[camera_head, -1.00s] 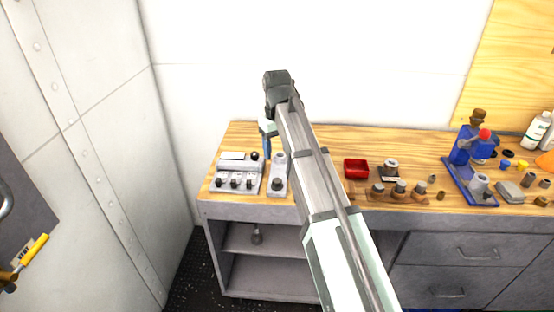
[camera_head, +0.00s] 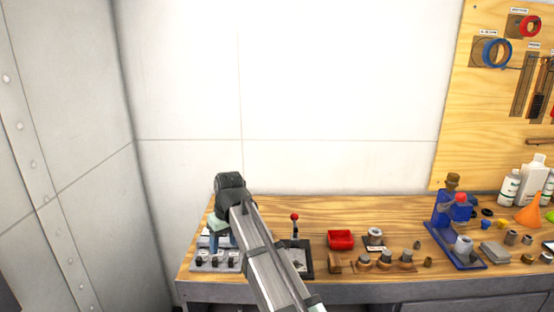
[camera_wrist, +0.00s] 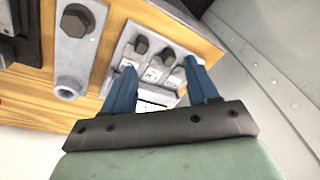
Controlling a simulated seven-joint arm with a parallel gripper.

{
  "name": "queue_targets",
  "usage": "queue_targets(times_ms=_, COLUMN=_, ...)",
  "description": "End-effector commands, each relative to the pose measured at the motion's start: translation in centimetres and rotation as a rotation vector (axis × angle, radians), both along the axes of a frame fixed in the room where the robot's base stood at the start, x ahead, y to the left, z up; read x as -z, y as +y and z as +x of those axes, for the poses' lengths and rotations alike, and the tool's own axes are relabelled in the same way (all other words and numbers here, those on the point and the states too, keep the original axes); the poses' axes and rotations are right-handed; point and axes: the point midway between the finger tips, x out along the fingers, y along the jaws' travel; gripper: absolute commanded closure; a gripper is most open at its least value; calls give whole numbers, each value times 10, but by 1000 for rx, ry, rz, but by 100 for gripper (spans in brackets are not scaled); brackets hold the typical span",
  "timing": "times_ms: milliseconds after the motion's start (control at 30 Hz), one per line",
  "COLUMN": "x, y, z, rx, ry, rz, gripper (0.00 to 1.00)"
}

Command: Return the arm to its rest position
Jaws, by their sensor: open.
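My gripper (camera_wrist: 160,88) shows in the wrist view with its two blue fingers spread apart and nothing between them. In the head view my arm reaches over the left end of the wooden workbench (camera_head: 300,213), and my gripper (camera_head: 222,240) points down there, partly hidden by my own wrist. Below the fingers is a grey block with dark knobs (camera_head: 215,262). It also shows in the wrist view (camera_wrist: 150,72), with a gap between it and the fingers hard to judge.
A lever with a red knob (camera_head: 295,228) stands just right of my arm. A red tray (camera_head: 341,239), a wooden rack with metal parts (camera_head: 385,266) and a blue press (camera_head: 452,225) stand further right. A white wall (camera_head: 300,100) is behind, a side wall (camera_head: 85,150) at left.

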Motion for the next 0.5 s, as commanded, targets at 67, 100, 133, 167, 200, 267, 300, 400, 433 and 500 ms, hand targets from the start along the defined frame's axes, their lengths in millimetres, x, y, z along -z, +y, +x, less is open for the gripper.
queue_targets(times_ms=67, x=28, y=38, z=-23, rx=-37, ry=-15, rz=60, gripper=41)
queue_targets(times_ms=100, x=39, y=56, z=-32, rx=-50, ry=-24, rz=93, gripper=41)
queue_targets(times_ms=133, x=47, y=69, z=-38, rx=-57, ry=-29, rz=116, gripper=41)
queue_targets(times_ms=167, x=55, y=81, z=-46, rx=-66, ry=-34, rz=140, gripper=41)
queue_targets(times_ms=200, x=64, y=96, z=-55, rx=-75, ry=-39, rz=169, gripper=41)
queue_targets(times_ms=267, x=78, y=117, z=-69, rx=-86, ry=-46, rz=212, gripper=41)
queue_targets(times_ms=300, x=86, y=130, z=-78, rx=-91, ry=-48, rz=238, gripper=41)
queue_targets(times_ms=400, x=107, y=149, z=-96, rx=-91, ry=-48, rz=286, gripper=41)
queue_targets(times_ms=433, x=114, y=152, z=-100, rx=-87, ry=-47, rz=294, gripper=41)
queue_targets(times_ms=500, x=130, y=155, z=-107, rx=-78, ry=-42, rz=308, gripper=41)
